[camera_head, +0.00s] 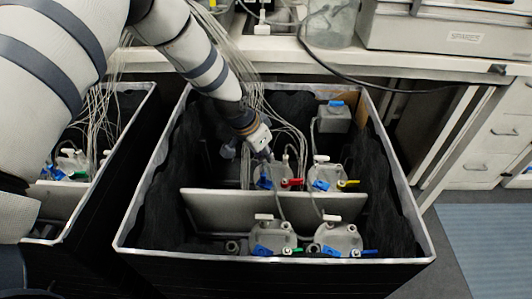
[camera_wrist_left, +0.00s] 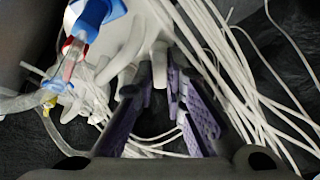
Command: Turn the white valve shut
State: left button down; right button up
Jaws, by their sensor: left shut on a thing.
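My left gripper (camera_head: 258,148) reaches down into the black-lined box, at the back left chamber (camera_head: 268,178), which has a red tap (camera_head: 291,183). In the left wrist view, the purple-padded fingers (camera_wrist_left: 160,82) close around a pale upright piece, the white valve (camera_wrist_left: 159,64), on top of the grey-white chamber (camera_wrist_left: 118,40). In the head view this valve is hidden behind the gripper, so its angle is unclear. Similar chambers carry white valves at the back right (camera_head: 321,158), front left (camera_head: 264,217) and front right (camera_head: 332,218). My right gripper is not in view.
A grey divider (camera_head: 210,209) crosses the box, whose pale rim (camera_head: 150,252) surrounds the work area. Many thin white tubes (camera_wrist_left: 245,90) run close beside the fingers. A second box (camera_head: 62,227) stands at left. A bench (camera_head: 290,52) with a grey case (camera_head: 450,30) lies behind.

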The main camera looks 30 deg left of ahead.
pick_arm(q)
jog(key=m, duration=0.1)
jog(key=m+b, duration=0.1)
jog(key=shift+a+f+m+g+h, duration=0.1)
jog(key=shift+f+m+g+h, duration=0.2)
jog(key=shift+f+m+h, duration=0.1)
jog(key=m+b, duration=0.1)
jog(key=m, duration=0.1)
jog(key=shift+m+g+h, duration=0.3)
jog(key=shift+g+h, duration=0.1)
jog(key=shift+r+m+g+h+b, duration=0.2)
jog(key=shift+m+g+b, duration=0.1)
jog(key=shift+m+b, duration=0.5)
jog(key=shift+r+m+g+h+b, duration=0.1)
jog(key=shift+m+g+h+b, duration=0.25)
jog(key=shift+m, duration=0.75)
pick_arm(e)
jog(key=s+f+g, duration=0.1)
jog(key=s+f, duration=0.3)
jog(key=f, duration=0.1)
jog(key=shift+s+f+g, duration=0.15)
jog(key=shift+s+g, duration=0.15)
pick_arm(q)
jog(key=c, duration=1.7)
grip_release()
jog(key=shift+o, duration=0.2)
jog(key=shift+w, duration=0.1)
